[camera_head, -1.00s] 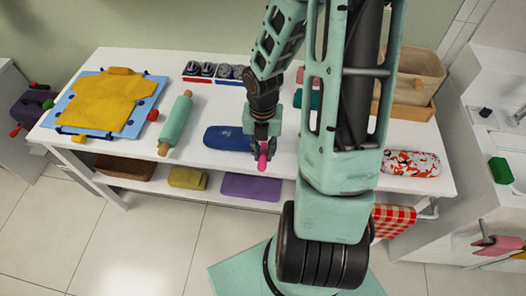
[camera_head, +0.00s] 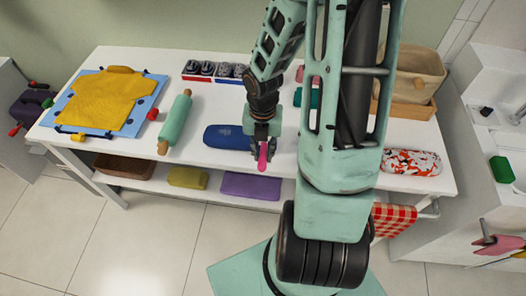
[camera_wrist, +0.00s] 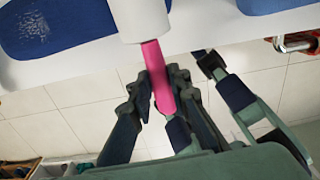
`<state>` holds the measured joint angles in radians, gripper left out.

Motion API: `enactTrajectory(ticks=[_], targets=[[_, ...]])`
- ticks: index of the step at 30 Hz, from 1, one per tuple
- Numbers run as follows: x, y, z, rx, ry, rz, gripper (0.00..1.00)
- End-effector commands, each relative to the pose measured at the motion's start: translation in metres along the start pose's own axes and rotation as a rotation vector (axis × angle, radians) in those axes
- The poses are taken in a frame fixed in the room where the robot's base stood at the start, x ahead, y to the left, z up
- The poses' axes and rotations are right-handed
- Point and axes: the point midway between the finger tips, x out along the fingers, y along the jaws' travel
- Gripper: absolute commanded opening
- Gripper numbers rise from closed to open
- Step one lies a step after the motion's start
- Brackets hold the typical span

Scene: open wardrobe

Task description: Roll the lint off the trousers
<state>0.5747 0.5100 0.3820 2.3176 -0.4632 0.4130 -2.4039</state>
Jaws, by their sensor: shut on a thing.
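My gripper (camera_head: 262,145) is shut on the pink handle of a lint roller (camera_head: 262,160), above the table's front edge. In the wrist view, the fingers (camera_wrist: 162,95) close around the pink handle (camera_wrist: 157,70), and the white roll (camera_wrist: 140,18) points away from them. The folded dark blue cloth (camera_head: 228,137), which looks like the trousers, lies on the table just left of my gripper. In the wrist view, the blue cloth (camera_wrist: 75,28) shows a pale speckled lint patch (camera_wrist: 30,30). The roll appears beside this cloth; I cannot tell whether it touches.
On the white table (camera_head: 200,172), a green rolling pin (camera_head: 175,123) and a yellow shirt on a blue board (camera_head: 67,122) are left. A compartmented tray (camera_head: 215,75) stands behind. Another blue surface (camera_wrist: 270,5) shows in the wrist view.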

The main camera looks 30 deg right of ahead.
Motion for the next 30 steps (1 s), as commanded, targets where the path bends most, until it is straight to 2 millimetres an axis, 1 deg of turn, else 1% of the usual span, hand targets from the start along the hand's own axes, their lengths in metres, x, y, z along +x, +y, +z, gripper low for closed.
enactTrajectory(ticks=[8,18,25,30], targets=[[0.001,0.003,0.000,-0.001,0.000,0.000,0.00],[-0.001,0.024,0.000,-0.002,-0.001,0.001,0.00],[0.000,0.030,0.000,-0.001,0.000,0.001,0.00],[0.001,0.041,0.000,-0.003,0.000,0.000,0.00]])
